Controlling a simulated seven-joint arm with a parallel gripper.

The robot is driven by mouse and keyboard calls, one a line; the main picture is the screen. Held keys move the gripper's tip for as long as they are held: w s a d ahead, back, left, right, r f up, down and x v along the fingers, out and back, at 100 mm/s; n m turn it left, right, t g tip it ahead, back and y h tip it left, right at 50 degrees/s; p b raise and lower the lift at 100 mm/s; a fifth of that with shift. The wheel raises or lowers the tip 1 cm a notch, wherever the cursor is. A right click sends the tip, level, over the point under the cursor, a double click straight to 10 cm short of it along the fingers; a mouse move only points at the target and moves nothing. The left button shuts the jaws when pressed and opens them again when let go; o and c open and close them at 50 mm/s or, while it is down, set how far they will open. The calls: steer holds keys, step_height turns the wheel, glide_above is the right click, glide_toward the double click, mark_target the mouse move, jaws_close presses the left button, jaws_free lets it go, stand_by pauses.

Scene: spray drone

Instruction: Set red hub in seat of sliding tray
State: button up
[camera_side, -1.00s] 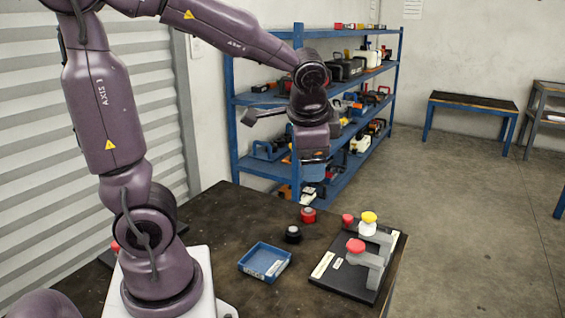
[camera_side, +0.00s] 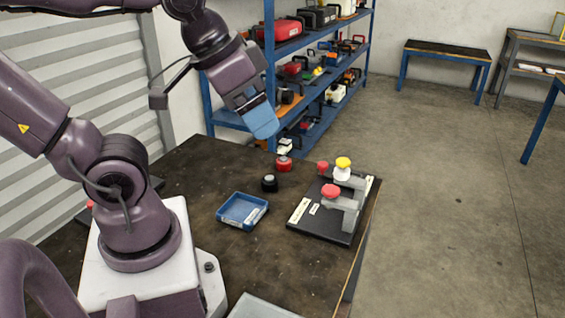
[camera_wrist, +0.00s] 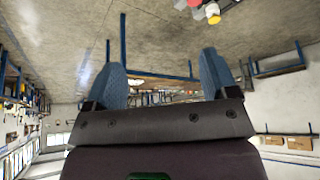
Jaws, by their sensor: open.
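A red hub (camera_side: 284,164) sits on the dark table in the side view, just behind a black hub (camera_side: 269,183). A small blue tray (camera_side: 227,220) lies in front of them; I cannot tell whether it is the sliding tray. My gripper (camera_side: 265,128), with blue fingers, is tilted above the far part of the table, higher than the red hub and apart from it. In the wrist view my gripper (camera_wrist: 163,68) is open, with nothing between the fingers.
A black board (camera_side: 315,226) at the table's right holds grey brackets (camera_side: 346,205) with red and yellow knobs. The yellow knob (camera_wrist: 213,14) shows in the wrist view. A blue shelf (camera_side: 268,70) stands behind. A grey panel (camera_side: 262,307) shows at the front edge.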

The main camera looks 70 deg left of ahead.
steer(key=w+a+f+n+g, duration=0.4)
steer(key=w+a+f+n, duration=0.2)
steer(key=w+a+f, duration=0.35)
steer(key=n+y, duration=0.4)
steer(key=n, duration=0.4)
glide_toward(284, 160)
steer(key=f, duration=0.3)
steer(key=shift+s+a+f, duration=0.1)
steer(key=shift+s+a, duration=0.2)
steer(key=shift+s, duration=0.05)
steer(key=shift+w+x, duration=0.15)
steer(key=shift+x, duration=0.9)
steer(key=shift+w+x, duration=0.15)
steer(key=shift+x, duration=0.85)
steer(key=shift+w+x, duration=0.2)
steer(key=shift+x, duration=0.85)
steer(key=shift+a, duration=0.15)
steer(key=c, duration=1.2)
steer(key=shift+o, duration=0.2)
